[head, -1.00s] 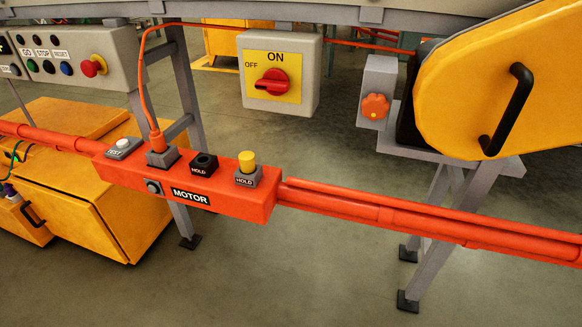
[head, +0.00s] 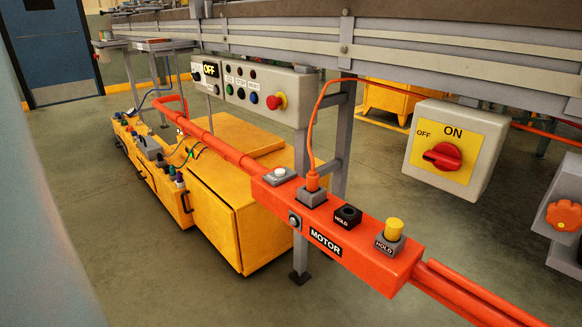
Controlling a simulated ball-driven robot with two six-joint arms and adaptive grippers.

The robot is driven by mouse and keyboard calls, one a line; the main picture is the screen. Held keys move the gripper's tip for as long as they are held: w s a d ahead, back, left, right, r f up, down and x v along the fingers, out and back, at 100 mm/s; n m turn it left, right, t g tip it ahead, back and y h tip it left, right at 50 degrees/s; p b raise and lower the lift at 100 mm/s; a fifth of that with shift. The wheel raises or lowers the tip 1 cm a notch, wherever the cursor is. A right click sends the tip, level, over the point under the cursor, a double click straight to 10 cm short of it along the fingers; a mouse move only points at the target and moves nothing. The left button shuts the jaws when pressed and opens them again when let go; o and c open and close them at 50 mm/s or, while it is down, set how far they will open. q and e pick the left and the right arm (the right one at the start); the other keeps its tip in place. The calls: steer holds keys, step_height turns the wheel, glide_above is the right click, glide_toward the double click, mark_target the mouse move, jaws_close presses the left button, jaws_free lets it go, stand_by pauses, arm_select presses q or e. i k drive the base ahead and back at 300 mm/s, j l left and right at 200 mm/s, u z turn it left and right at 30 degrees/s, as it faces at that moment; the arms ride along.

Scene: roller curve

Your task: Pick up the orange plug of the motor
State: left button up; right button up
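The orange plug (head: 312,181) stands upright in a grey socket (head: 312,197) on top of the orange motor box (head: 365,262), which carries a MOTOR label. An orange cable (head: 311,130) rises from the plug and bends right under the conveyor. To the right of the plug are a black HOLD socket (head: 347,215) that looks empty and a grey HOLD socket (head: 390,244) with a yellow plug (head: 394,228) in it. Neither of my grippers shows in the head view.
A switch box (head: 455,150) with a red knob hangs at the right, pointing to ON. A button panel (head: 255,94) is behind the motor box. Yellow cabinets (head: 230,225) stand on the floor at left. The conveyor (head: 400,60) runs above. Bare floor (head: 150,285) lies in front.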

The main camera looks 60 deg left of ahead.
mark_target(312, 177)
steer(key=u, duration=1.55)
